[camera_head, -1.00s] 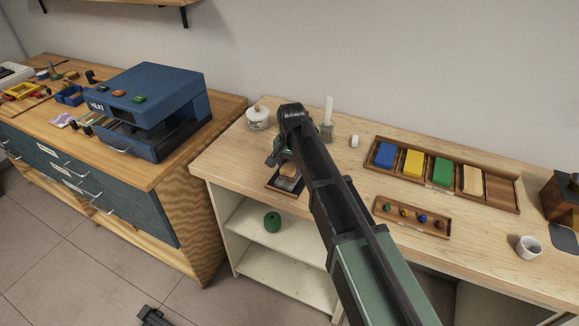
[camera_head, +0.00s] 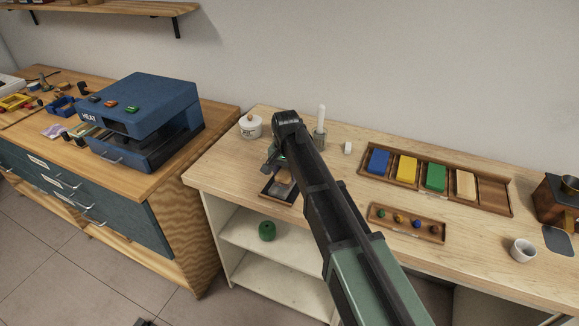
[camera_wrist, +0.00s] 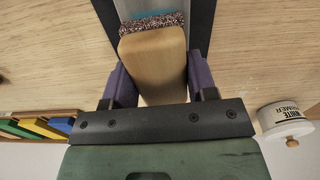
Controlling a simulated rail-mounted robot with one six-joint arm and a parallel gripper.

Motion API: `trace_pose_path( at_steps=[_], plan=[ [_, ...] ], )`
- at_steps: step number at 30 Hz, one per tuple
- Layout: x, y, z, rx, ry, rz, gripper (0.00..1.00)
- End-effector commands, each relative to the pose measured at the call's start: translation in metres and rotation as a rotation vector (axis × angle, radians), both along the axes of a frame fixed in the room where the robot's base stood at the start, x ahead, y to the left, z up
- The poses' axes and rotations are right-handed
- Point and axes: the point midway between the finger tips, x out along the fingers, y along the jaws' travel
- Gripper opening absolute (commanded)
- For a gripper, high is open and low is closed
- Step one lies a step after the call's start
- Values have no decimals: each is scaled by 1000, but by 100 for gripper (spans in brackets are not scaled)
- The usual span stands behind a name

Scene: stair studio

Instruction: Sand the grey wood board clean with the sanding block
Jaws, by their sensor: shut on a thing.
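The grey wood board (camera_head: 281,189) lies in a dark-rimmed tray (camera_head: 265,195) near the bench's front left edge, partly hidden by my arm. My gripper (camera_wrist: 153,88) is shut on the sanding block (camera_wrist: 153,62), with its purple fingers on either side. In the wrist view the block is over the grey board (camera_wrist: 172,5), between the tray's dark sides. I cannot tell whether the gritty face touches the board.
A white primer jar (camera_head: 250,126) and a candle-like white stick in a holder (camera_head: 320,133) stand behind. A tray of coloured blocks (camera_head: 490,193), a tray of small knobs (camera_head: 400,229) and a white cup (camera_head: 522,251) are right. A blue heat press (camera_head: 150,110) stands left.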

Motion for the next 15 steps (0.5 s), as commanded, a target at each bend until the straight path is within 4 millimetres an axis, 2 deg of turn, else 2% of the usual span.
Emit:
trace_pose_path(
  at_steps=[3,10,15],
  plan=[
    [-11,4,-2,1,2,2,34],
    [-16,7,-1,1,2,2,34],
    [-33,13,0,1,3,2,34]
  ],
)
